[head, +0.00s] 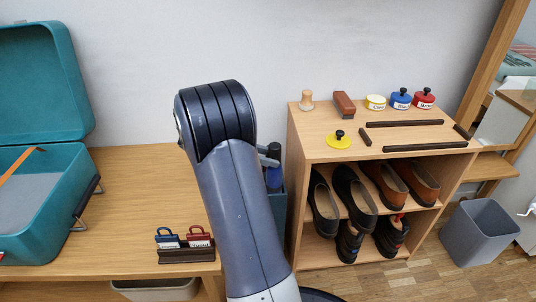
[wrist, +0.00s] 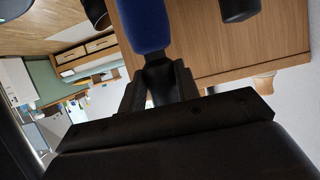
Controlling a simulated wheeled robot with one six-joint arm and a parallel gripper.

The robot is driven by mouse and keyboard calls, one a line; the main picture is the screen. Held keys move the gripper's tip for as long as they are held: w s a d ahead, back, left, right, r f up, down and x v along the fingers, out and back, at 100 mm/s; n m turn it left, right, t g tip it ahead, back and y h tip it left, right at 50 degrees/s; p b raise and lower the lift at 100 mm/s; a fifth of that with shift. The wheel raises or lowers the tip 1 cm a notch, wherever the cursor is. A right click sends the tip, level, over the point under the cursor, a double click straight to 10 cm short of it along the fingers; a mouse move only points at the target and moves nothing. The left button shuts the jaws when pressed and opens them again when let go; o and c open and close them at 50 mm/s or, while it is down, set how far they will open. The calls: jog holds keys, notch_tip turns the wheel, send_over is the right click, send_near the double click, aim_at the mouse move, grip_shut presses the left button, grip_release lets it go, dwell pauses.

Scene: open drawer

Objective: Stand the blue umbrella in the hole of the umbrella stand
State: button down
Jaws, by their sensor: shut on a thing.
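The blue umbrella (wrist: 148,30) is in my gripper (wrist: 158,85), which is shut on its black handle end in the wrist view. In the head view the umbrella (head: 273,178) shows as a narrow, roughly upright dark blue strip just right of my arm. A blue-grey box, seemingly the umbrella stand (head: 279,206), shows beneath it between my arm and the shoe shelf. My arm hides most of the stand and its hole. I cannot tell whether the umbrella's lower end is inside the hole.
The shoe shelf (head: 296,185) stands close right of the stand. Shoe-care tins, a brush and dark strips lie on its top. A wooden bench (head: 140,190) with an open teal suitcase (head: 45,195) is at left. A grey bin (head: 480,232) stands at right.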

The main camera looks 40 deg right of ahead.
jog(key=c, duration=1)
grip_release()
jog(key=shift+o, duration=0.2)
jog(key=p+v, duration=0.4)
jog(key=v, duration=0.7)
jog(key=shift+s+f, duration=0.1)
jog(key=b+x, duration=0.4)
jog(key=x, duration=0.7)
notch_tip(320, 180, up, 3)
jog(key=shift+f, duration=0.1)
jog(key=shift+r+p, duration=0.55)
jog(key=shift+p, duration=0.05)
jog(key=shift+f, duration=0.1)
